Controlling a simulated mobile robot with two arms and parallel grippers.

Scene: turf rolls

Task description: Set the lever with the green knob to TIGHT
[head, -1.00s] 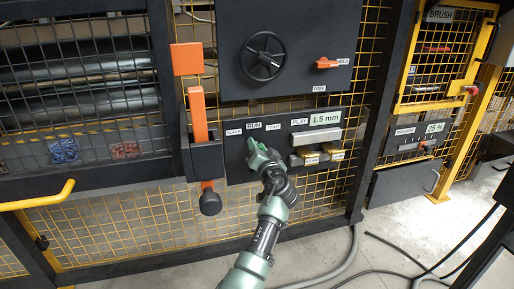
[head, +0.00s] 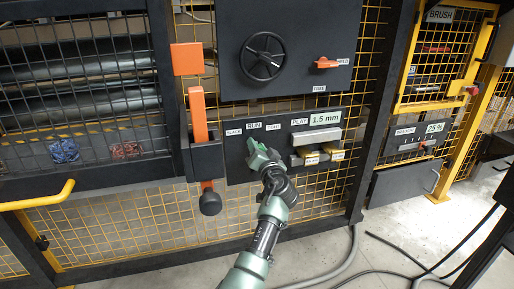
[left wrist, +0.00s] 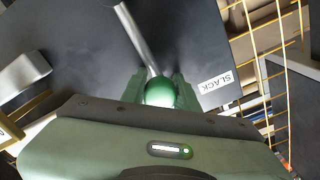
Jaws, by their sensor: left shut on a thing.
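The green knob (left wrist: 160,92) shows in the left wrist view between the fingers of my left gripper (left wrist: 163,98), which is shut on it. The lever's silver rod (left wrist: 135,38) runs up and left from the knob across a dark panel. A SLACK label (left wrist: 215,82) is beside the knob on the right. In the head view my left gripper (head: 258,150) is in front of the panel, below the RUN label (head: 254,125) and the TIGHT label (head: 273,127). It hides the knob there, so I cannot tell the lever's exact setting. My right gripper is not in view.
An orange bar with a black knob (head: 210,202) stands just left of the panel. Metal blocks (head: 315,145) and a 1.5 mm PLAY display (head: 325,118) are to the right. A black handwheel (head: 263,56) is above. Yellow mesh surrounds the panel.

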